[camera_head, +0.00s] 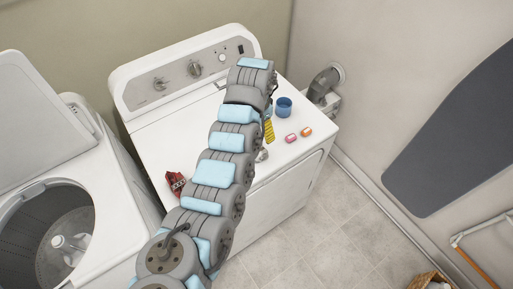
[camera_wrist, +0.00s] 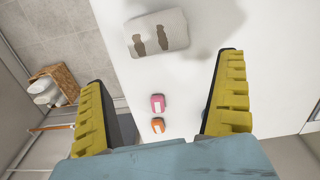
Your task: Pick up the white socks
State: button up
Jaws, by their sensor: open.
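A rolled white bundle with brown patches (camera_wrist: 157,33), which looks like the white socks, lies on the white dryer top near the upper middle of the wrist view. In the head view only a small pale part of it (camera_head: 262,156) shows beside my arm. My gripper (camera_wrist: 163,78) is open and empty, with yellow ridged fingers spread wide. The bundle lies beyond the fingertips, apart from them. In the head view, one yellow finger (camera_head: 269,131) shows and the rest is hidden behind my arm.
A pink item (camera_head: 291,138) and an orange item (camera_head: 306,131) lie on the dryer's right side, near a blue cup (camera_head: 284,106). A red item (camera_head: 176,182) lies at its left front. An open washer (camera_head: 25,205) stands left. A basket (camera_head: 418,281) is on the floor.

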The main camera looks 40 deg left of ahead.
jog(key=shift+f, duration=2.75)
jog(key=f, duration=0.2)
jog(key=s+f, duration=0.1)
jog(key=f, duration=0.1)
jog(key=shift+d+f+p, duration=0.1)
jog(key=shift+f+p, duration=0.05)
jog(key=shift+p, duration=0.15)
jog(key=shift+f, duration=0.45)
jog(key=c, duration=0.9)
